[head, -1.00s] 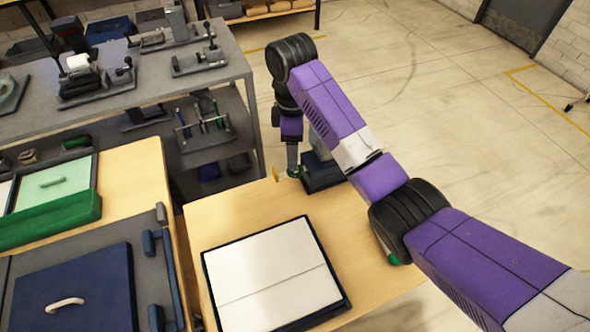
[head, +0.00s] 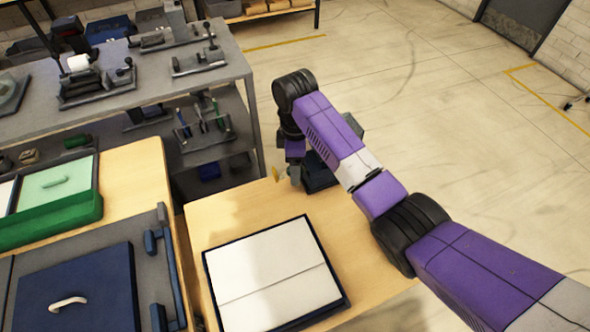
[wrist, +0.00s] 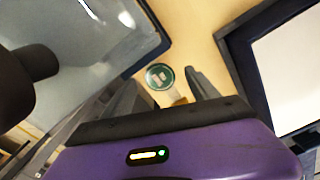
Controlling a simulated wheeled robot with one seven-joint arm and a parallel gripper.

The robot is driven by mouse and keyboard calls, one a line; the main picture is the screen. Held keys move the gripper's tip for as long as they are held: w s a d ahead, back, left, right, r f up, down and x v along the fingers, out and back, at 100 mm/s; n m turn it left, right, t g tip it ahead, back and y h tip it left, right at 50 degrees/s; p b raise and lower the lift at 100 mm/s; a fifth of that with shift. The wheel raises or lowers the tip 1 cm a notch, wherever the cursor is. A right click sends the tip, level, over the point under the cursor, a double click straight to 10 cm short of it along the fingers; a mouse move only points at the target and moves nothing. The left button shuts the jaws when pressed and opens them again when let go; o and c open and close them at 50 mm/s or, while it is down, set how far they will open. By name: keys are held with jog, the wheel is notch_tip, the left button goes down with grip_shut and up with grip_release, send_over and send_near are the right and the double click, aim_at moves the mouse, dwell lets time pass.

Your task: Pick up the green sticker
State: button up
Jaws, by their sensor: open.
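The green sticker (wrist: 160,76) is a round green disc with a white mark and pale rim. In the wrist view it shows just beyond and between the two fingertips of my gripper (wrist: 168,86), against the light wooden table. My gripper is open, and I cannot tell whether either finger touches the sticker. In the head view my gripper (head: 296,180) is low over the far part of the wooden table (head: 225,215), beside a dark box (head: 318,174). The sticker is hidden there.
A white panel in a dark frame (head: 270,275) lies on the near table; its edge is right of my gripper in the wrist view (wrist: 240,60). A green tray (head: 60,220) and blue lidded box (head: 75,290) stand left. A grey shelf (head: 150,85) is behind.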

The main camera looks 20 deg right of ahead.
jog(key=shift+f, duration=0.25)
dwell(0.3)
jog(key=c, duration=0.9)
